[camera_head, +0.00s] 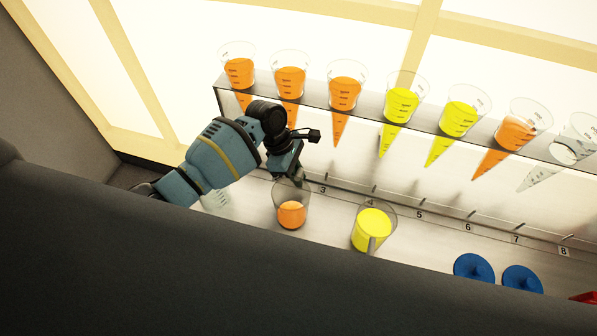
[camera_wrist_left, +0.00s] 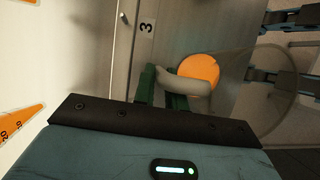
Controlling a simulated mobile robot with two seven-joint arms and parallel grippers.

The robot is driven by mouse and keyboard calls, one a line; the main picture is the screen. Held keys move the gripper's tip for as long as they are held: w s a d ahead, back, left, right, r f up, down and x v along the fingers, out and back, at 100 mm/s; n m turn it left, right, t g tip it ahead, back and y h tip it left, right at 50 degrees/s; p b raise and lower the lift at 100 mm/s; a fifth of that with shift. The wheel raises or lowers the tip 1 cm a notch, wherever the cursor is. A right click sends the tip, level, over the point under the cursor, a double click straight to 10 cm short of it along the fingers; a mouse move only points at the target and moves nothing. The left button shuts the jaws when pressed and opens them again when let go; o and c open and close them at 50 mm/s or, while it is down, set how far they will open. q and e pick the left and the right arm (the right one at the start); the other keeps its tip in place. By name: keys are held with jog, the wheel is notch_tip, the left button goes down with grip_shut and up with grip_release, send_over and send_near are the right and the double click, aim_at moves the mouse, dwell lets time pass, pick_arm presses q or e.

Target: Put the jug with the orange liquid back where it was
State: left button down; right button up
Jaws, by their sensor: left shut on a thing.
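The jug with orange liquid (camera_head: 291,212) is clear and upright at the lower ledge, left of the yellow jug and near label 3. I cannot tell whether its base touches the ledge. My left gripper (camera_head: 297,176) is at its far side, from above. In the left wrist view the green fingers of the left gripper (camera_wrist_left: 161,92) are shut on the pale handle (camera_wrist_left: 184,85) of the jug, and the orange liquid (camera_wrist_left: 200,70) shows beyond. My right gripper is not in view.
A jug with yellow liquid (camera_head: 372,229) stands to the right near label 4. A clear jug (camera_head: 216,199) is partly hidden by my left arm. Several cones hang in a rack (camera_head: 370,113) above. Two blue lids (camera_head: 473,268) lie lower right.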

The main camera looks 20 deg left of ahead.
pick_arm(q)
jog(key=shift+r, duration=0.1)
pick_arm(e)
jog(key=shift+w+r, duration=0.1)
pick_arm(q)
jog(key=c, duration=1.9)
grip_release()
jog(key=shift+f, duration=0.2)
jog(key=o, duration=0.5)
jog(key=shift+c, duration=0.2)
